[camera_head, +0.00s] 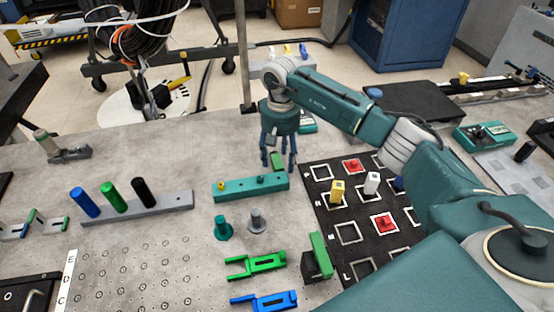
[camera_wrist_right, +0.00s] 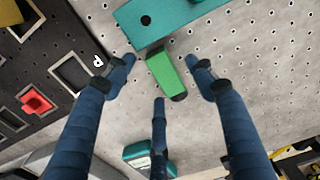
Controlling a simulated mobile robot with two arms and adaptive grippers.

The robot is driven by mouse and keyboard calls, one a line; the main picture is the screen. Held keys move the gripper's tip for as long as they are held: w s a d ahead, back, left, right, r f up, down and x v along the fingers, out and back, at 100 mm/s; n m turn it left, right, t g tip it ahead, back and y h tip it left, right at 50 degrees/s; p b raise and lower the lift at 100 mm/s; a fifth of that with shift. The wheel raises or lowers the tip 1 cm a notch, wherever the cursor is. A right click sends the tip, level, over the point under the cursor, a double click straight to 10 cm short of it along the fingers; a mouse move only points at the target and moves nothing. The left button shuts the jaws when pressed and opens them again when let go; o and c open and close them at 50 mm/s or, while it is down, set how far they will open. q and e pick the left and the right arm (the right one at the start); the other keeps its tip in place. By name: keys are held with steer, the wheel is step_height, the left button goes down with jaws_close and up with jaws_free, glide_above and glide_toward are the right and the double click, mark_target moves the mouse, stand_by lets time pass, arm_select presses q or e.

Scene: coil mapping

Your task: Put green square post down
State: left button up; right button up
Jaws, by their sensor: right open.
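The green square post (camera_head: 278,160) is at the back edge of a teal block (camera_head: 235,190) in the head view. In the right wrist view the post (camera_wrist_right: 164,72) shows a green long face and a dark end, close beside the teal block (camera_wrist_right: 165,22). I cannot tell whether they touch. My right gripper (camera_head: 278,168) is over the post from above. Its three blue fingers are spread apart around the post in the right wrist view (camera_wrist_right: 160,75), with visible gaps, so it is open. My left gripper is not in view.
A black mat (camera_head: 325,210) with white squares lies to the right, holding red, yellow and white pieces. A grey rack (camera_head: 175,202) with blue, green and black cylinders stands left. Green (camera_head: 262,262) and blue (camera_head: 270,300) forked parts lie in front.

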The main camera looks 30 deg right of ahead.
mark_target(280, 161)
steer(key=shift+f, duration=0.7)
steer(key=c, duration=1.1)
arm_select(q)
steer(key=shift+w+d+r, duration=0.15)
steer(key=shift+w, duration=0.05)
arm_select(e)
jaws_close()
steer(key=shift+w+r, duration=0.1)
